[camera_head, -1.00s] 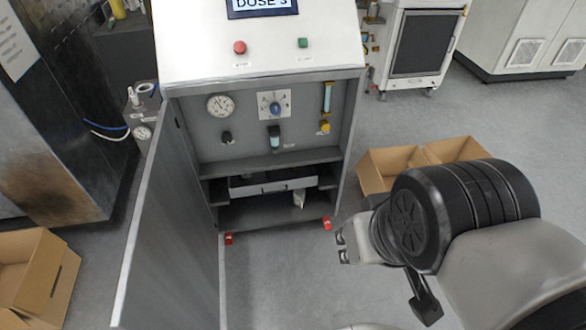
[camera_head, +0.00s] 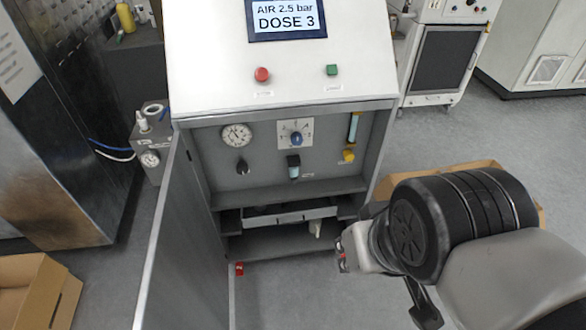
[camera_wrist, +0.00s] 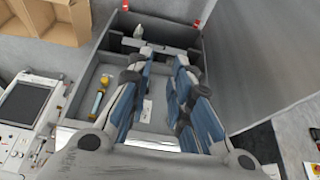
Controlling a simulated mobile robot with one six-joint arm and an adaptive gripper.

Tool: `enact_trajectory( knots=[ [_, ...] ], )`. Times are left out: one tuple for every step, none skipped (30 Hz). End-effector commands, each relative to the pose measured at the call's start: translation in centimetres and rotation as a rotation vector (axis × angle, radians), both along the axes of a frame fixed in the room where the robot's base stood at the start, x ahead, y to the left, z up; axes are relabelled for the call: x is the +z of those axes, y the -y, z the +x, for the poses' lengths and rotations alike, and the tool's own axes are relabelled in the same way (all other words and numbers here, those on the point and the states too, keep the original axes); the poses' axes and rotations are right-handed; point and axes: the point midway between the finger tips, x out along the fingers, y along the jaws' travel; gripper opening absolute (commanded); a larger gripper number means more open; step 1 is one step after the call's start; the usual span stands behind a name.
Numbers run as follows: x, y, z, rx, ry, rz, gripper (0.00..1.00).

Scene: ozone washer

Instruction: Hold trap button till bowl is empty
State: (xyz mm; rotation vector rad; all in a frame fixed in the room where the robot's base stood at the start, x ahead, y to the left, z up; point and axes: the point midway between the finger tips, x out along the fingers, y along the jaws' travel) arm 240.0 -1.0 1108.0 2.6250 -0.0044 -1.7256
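The filter bowl (camera_head: 293,170), a small dark-capped part with a pale blue body, hangs on the grey panel inside the open cabinet. I cannot make out a button on it or its fill level. A small white label (camera_head: 310,178) is beside it. My gripper (camera_wrist: 163,60) shows in the wrist view with its two blue-padded fingers apart and nothing visible between them. It points over the cabinet front, and its fingers hide part of the panel. I cannot pick out the bowl there.
The panel carries a gauge (camera_head: 237,135), a blue knob (camera_head: 296,139), a black knob (camera_head: 243,167) and a yellow knob (camera_head: 348,155). The open door (camera_head: 178,240) stands at left. A drawer (camera_head: 290,215) is below. Cardboard boxes (camera_head: 30,290) stand on the floor.

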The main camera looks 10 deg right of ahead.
Motion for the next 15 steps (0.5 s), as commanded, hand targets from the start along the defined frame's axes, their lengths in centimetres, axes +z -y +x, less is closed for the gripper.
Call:
enact_trajectory(
  knots=[
    [0.0, 0.0, 0.0, 0.0, 0.0, 0.0, 0.16],
    [0.0, 0.0, 0.0, 0.0, 0.0, 0.0, 0.14],
    [-0.01, 0.0, 0.0, 0.0, 0.0, 0.0, 0.11],
    [-0.01, 0.0, 0.01, 0.0, 0.0, 0.0, 0.09],
    [-0.01, 0.0, 0.01, 0.0, 0.0, 0.0, 0.07],
    [-0.01, 0.0, 0.01, 0.0, 0.0, 0.0, 0.04],
    [0.0, 0.0, 0.01, 0.0, 0.0, 0.0, 0.02],
    [-0.01, 0.0, 0.01, 0.0, 0.0, 0.0, 0.0],
    [-0.01, 0.0, 0.01, 0.0, 0.0, 0.0, 0.0],
    [-0.01, 0.0, 0.01, 0.0, 0.0, 0.0, 0.0],
    [-0.01, 0.0, 0.01, 0.0, 0.0, 0.0, 0.0],
    [-0.01, 0.0, 0.01, 0.0, 0.0, 0.0, 0.0],
    [-0.01, 0.0, 0.01, 0.0, 0.0, 0.0, 0.0],
    [-0.01, 0.0, 0.01, 0.0, 0.0, 0.0, 0.0],
    [-0.01, 0.0, 0.01, 0.0, 0.0, 0.0, 0.0]
  ],
)
